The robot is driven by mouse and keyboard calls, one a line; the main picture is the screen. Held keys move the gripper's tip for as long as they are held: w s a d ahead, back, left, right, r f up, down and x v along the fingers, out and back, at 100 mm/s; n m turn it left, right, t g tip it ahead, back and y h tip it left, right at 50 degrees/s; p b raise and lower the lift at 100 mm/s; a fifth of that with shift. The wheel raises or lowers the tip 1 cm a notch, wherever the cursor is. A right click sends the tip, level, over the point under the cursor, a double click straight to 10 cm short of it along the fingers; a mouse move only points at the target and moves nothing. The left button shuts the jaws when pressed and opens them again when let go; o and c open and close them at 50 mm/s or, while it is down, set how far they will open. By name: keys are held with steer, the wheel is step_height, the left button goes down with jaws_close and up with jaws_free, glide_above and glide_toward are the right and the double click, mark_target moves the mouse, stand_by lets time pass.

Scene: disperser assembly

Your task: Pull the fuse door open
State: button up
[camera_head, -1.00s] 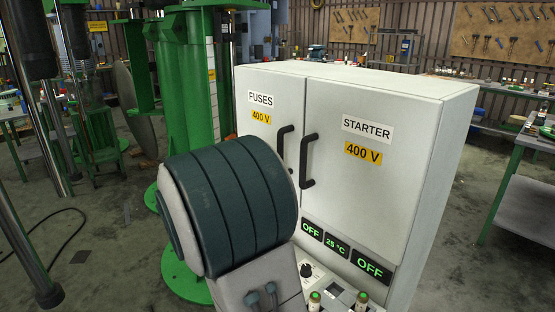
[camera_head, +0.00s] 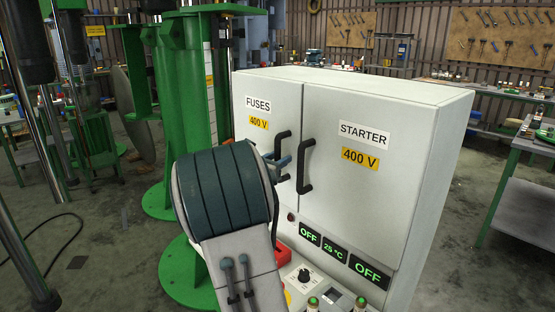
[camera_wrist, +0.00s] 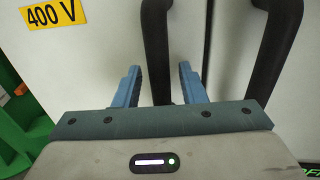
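The fuse door (camera_head: 262,100) is the left door of the white cabinet, labelled FUSES and 400 V; it looks shut. Its black handle (camera_head: 280,155) is a vertical bar near the seam between the doors. It also shows in the wrist view (camera_wrist: 157,45). My gripper (camera_wrist: 158,85) is open, with its two blue fingers apart and the lower part of the fuse door handle between them. I cannot tell whether either finger touches it. In the head view, my arm hides the lower part of the fuse door.
Below are OFF displays (camera_head: 310,235) and a control panel with a knob (camera_head: 304,275). A green column (camera_head: 187,100) stands left of the cabinet.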

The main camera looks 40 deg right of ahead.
jaws_close()
